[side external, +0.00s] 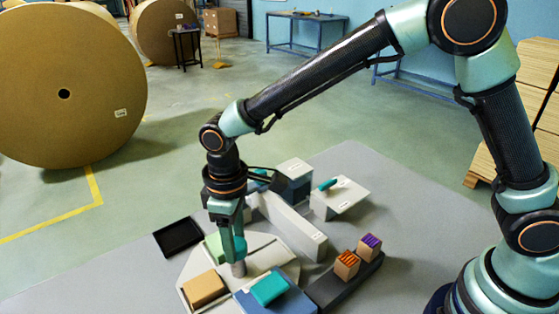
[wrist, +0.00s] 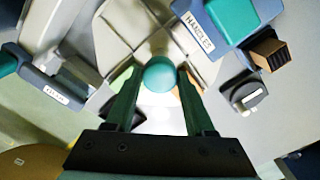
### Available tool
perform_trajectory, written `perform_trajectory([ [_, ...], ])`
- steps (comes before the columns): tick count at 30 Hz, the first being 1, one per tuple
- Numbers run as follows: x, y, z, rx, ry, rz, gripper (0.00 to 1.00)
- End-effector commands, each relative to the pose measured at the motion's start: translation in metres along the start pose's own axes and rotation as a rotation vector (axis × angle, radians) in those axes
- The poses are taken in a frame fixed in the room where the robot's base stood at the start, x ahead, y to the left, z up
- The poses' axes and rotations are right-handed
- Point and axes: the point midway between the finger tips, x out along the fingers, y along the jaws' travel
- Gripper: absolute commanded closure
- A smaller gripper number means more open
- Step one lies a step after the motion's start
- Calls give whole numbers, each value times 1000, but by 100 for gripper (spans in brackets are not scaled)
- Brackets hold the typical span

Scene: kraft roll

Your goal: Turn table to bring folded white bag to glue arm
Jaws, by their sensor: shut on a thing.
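The turntable (side external: 262,248) is a pale disc with raised dividers; it also shows in the wrist view (wrist: 112,35). My gripper (side external: 238,245) points down over it. In the wrist view my gripper (wrist: 158,82) has its two dark green fingers shut on a round teal knob (wrist: 160,74). A light green block (side external: 213,246) and a brown kraft block (side external: 204,288) sit on the disc, partly hidden by my fingers in the wrist view. I cannot make out the folded white bag for certain. A long pale bar (side external: 290,226) stands behind the disc; I cannot tell if it is the glue arm.
A blue tray (wrist: 201,38), labelled HANDLES, holds a teal block (side external: 269,288) close beside the disc. A dark tray (side external: 340,285) holds two small striped blocks. A black panel (side external: 178,238) lies left. Blue and white stations stand behind. The grey table is clear at right.

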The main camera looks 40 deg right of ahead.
Motion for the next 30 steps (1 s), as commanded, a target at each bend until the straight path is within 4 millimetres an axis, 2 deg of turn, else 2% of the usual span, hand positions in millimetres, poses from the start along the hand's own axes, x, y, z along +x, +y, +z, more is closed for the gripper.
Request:
perform_trajectory([
  [17,-3,0,0,-14,1,0,100],
  [18,-3,0,0,-14,2,0,31],
  [19,-3,0,0,-14,2,0,19],
  [20,-2,0,0,-14,2,0,16],
  [30,-3,0,0,-14,1,0,16],
])
